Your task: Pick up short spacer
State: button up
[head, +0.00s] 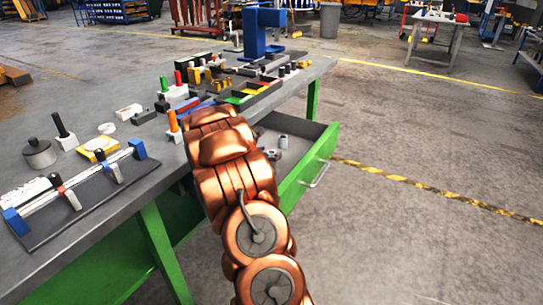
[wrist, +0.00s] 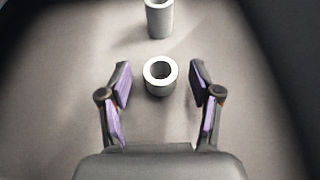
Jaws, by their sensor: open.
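A short, light grey hollow spacer (wrist: 160,90) stands upright in the wrist view, its round hole facing up. My gripper (wrist: 160,70) is open, with one purple-padded finger on each side of this spacer. Gaps show between both pads and the spacer. A taller grey hollow cylinder (wrist: 159,22) stands just beyond it, cut off by the top edge. In the head view, small grey cylinders (head: 283,142) sit in the open drawer; I cannot tell which is which there. My copper-coloured arm hides the gripper in that view.
The green drawer (head: 318,160) is pulled out below the grey workbench (head: 100,215). The benchtop carries a measuring rail (head: 85,182), a lidded grey pot (head: 39,153), colour-handled tools and a blue press (head: 262,32). Open floor lies to the right.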

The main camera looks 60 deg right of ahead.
jog(key=shift+d+f, duration=0.2)
jog(key=shift+d, duration=0.35)
jog(key=shift+c, duration=0.2)
grip_shut()
